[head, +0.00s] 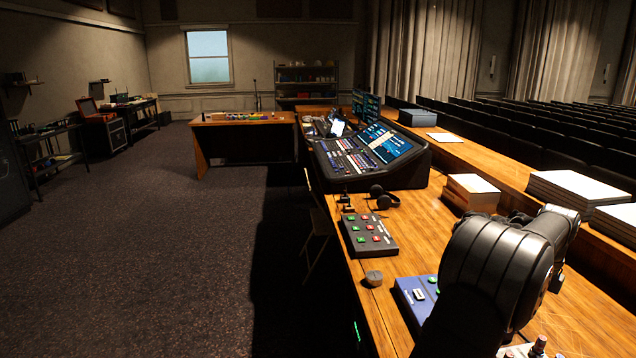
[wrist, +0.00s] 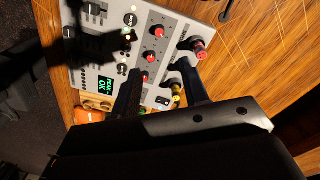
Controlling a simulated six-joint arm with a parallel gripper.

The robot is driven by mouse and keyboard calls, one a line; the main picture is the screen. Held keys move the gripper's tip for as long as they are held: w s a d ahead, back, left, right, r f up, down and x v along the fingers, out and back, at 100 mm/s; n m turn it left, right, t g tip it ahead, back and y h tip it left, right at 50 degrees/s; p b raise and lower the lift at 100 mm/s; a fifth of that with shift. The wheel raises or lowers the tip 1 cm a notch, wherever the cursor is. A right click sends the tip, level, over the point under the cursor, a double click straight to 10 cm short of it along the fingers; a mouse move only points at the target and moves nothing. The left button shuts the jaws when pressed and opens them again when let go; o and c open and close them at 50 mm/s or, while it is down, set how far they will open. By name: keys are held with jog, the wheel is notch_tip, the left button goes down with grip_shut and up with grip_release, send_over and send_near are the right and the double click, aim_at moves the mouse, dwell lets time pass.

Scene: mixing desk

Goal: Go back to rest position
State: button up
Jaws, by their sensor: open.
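My gripper (wrist: 159,68) shows in the wrist view with its two dark fingers apart. Nothing is held between them. The fingers extend over a light grey control panel (wrist: 172,42) with red-capped knobs and a green display (wrist: 106,86). I cannot tell whether the fingertips touch the panel. A red knob (wrist: 198,50) is just beyond the right finger. In the head view my arm fills the lower right and my gripper is out of sight. Part of a panel with knobs (head: 522,350) shows at the bottom edge.
The wooden desk holds a grey button box (head: 368,237), a blue box (head: 410,296), a round knob (head: 374,278), headphones (head: 384,197) and a large mixing console (head: 368,152). Paper stacks (head: 470,190) stand on the right. An orange item (wrist: 88,115) lies beside the panel.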

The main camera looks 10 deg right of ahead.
jog(key=f, duration=1.4)
jog(key=shift+s+a+f, duration=0.15)
jog(key=shift+a+f, duration=0.1)
jog(key=shift+f, duration=0.05)
